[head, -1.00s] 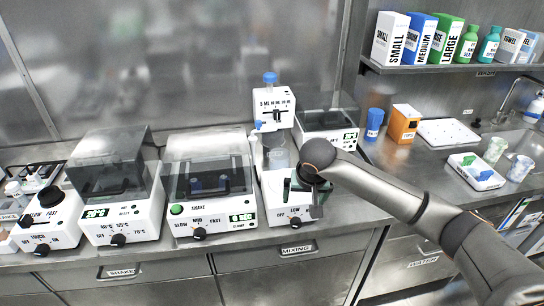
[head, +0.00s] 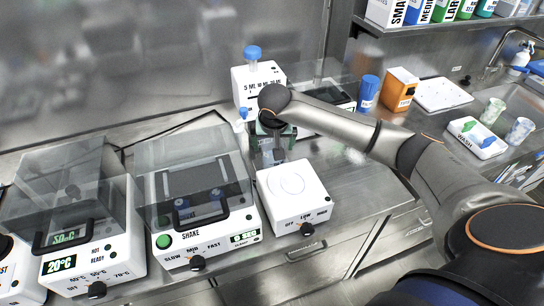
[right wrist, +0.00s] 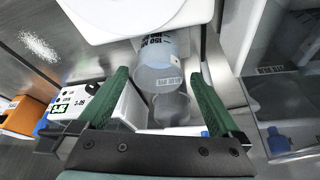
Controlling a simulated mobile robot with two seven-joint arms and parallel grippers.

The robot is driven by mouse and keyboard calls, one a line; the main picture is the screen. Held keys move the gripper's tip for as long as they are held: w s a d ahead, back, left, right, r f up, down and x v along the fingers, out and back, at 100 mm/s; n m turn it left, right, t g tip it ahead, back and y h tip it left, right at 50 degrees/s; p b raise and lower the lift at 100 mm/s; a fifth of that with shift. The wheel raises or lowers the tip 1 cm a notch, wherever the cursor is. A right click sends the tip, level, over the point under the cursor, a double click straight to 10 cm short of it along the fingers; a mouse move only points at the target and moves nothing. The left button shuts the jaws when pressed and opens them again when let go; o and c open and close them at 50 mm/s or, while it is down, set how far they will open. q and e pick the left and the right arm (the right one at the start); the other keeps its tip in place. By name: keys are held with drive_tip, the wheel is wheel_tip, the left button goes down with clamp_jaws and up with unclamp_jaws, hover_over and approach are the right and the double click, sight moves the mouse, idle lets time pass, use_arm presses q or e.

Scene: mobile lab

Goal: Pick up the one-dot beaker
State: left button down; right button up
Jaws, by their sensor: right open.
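A clear beaker (right wrist: 158,68) with dark print stands between the green fingers of my right gripper (right wrist: 158,77) in the right wrist view. The fingers are open, with a gap on both sides of it. A fainter cup shape (right wrist: 172,108) shows just below; I cannot tell whether it is a second beaker or a reflection. I cannot make out any dots. In the head view my right gripper (head: 271,142) points down in front of the dispenser, behind the white stirrer, and mostly hides the beaker. My left gripper is not in view.
The white stirrer (head: 292,188) stands close in front of the gripper. The dispenser (head: 256,82) with a blue cap rises behind it. A lidded shaker (head: 190,190) is to the left. A blue bottle (head: 367,92) and an orange box (head: 399,90) stand to the right.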

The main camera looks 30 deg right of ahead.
drive_tip(key=x, duration=0.8)
drive_tip(key=shift+s+f, duration=0.2)
drive_tip(key=shift+s, duration=0.1)
drive_tip(key=c, duration=1.2)
